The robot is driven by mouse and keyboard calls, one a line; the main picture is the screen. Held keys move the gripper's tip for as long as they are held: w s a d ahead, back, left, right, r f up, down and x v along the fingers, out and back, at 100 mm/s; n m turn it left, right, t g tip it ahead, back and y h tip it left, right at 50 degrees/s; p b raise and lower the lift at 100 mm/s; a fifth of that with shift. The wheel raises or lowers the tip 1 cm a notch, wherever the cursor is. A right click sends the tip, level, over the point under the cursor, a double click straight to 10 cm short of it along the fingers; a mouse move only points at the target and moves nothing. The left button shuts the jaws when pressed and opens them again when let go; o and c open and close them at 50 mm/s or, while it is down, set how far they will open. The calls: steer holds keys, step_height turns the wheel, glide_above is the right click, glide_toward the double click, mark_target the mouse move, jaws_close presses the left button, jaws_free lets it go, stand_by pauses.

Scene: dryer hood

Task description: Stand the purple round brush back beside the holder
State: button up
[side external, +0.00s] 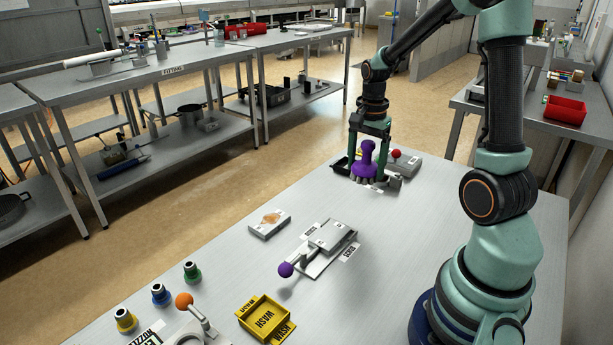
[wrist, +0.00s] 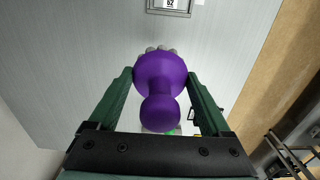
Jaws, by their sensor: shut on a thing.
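The purple round brush (side external: 367,162) is upright at the far end of the table in the side view, its pale bristles down. My gripper (side external: 369,172) is shut on it, with one finger on each side. In the wrist view the purple brush (wrist: 160,78) fills the space between the two green fingers of my gripper (wrist: 158,84). I cannot tell whether the bristles touch the table. A dark tray-like piece (side external: 340,166) shows just left of the brush, partly hidden; I cannot tell whether it is the holder.
A grey box with a red ball knob (side external: 404,162) stands close right of the brush. A grey device with a purple knob (side external: 328,240), a flat box (side external: 269,224) and a yellow wash tray (side external: 265,319) lie nearer. The table's right middle is clear.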

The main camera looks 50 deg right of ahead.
step_height(320, 180, down, 12)
steer(key=shift+r, duration=0.2)
steer(key=shift+f, duration=0.1)
stand_by(0.3)
steer(key=o, duration=1)
step_height(320, 180, up, 12)
steer(key=s+a+r+n+t, duration=0.1)
steer(key=a+r+n+t, duration=0.1)
steer(key=a+r+n, duration=0.4)
steer(key=s+a+r+n+t, duration=0.2)
steer(key=a+r+n, duration=0.3)
steer(key=a+n, duration=0.7)
steer(key=shift+a+r+t, duration=0.4)
steer(key=shift+a+t, duration=0.35)
steer(key=shift+t, duration=0.05)
